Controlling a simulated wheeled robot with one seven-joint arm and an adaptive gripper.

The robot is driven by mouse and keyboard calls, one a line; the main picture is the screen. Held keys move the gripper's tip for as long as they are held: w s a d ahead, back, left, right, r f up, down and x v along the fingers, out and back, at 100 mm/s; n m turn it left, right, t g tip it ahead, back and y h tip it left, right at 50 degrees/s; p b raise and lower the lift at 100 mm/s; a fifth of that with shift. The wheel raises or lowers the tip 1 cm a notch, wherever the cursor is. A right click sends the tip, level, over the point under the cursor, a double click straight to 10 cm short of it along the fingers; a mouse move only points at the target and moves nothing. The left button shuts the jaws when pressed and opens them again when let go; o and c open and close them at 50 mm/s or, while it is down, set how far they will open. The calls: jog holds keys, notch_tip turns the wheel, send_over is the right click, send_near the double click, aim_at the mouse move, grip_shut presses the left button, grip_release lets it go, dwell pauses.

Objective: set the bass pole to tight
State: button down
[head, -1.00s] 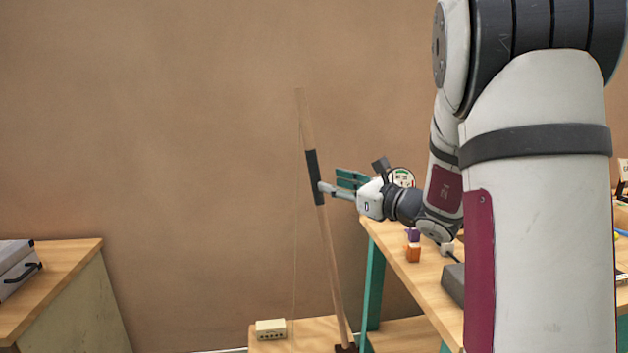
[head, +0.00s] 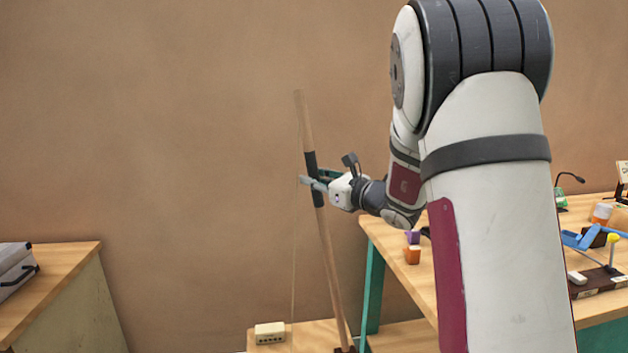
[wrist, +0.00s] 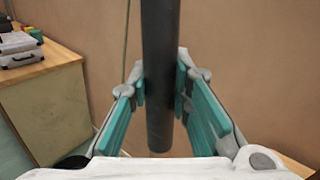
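The bass pole (head: 327,250) is a thin wooden stick with a dark grip sleeve (head: 312,165). It leans a little to the left above a low wooden platform (head: 300,335). A thin string (head: 294,240) runs down to the left of it. My gripper (head: 312,180) is at the lower part of the sleeve, its fingers reaching past the pole. In the wrist view the dark sleeve (wrist: 160,60) stands between the two teal finger pads (wrist: 160,95). The fingers look spread on either side, with no clear grip on it.
A small cream box (head: 270,333) sits on the platform by the string's foot. A workbench (head: 400,270) with an orange block (head: 412,255) and blue items (head: 585,238) stands to the right. A cabinet (head: 60,300) with a case (head: 15,270) is at left.

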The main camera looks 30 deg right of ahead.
jog(key=s+d+m+t+b, duration=0.1)
jog(key=s+d+m, duration=0.2)
jog(key=d, duration=1.3)
jog(key=shift+s+d+r+t, duration=0.3)
jog(key=shift+s+d+t, duration=0.1)
jog(key=shift+s, duration=0.8)
jog(key=c, duration=1.4)
grip_release()
jog(key=shift+d, duration=0.15)
jog(key=shift+c, duration=0.2)
jog(key=shift+a, duration=0.2)
jog(key=shift+s, duration=0.1)
jog(key=v, duration=1.2)
jog(key=shift+f, duration=0.1)
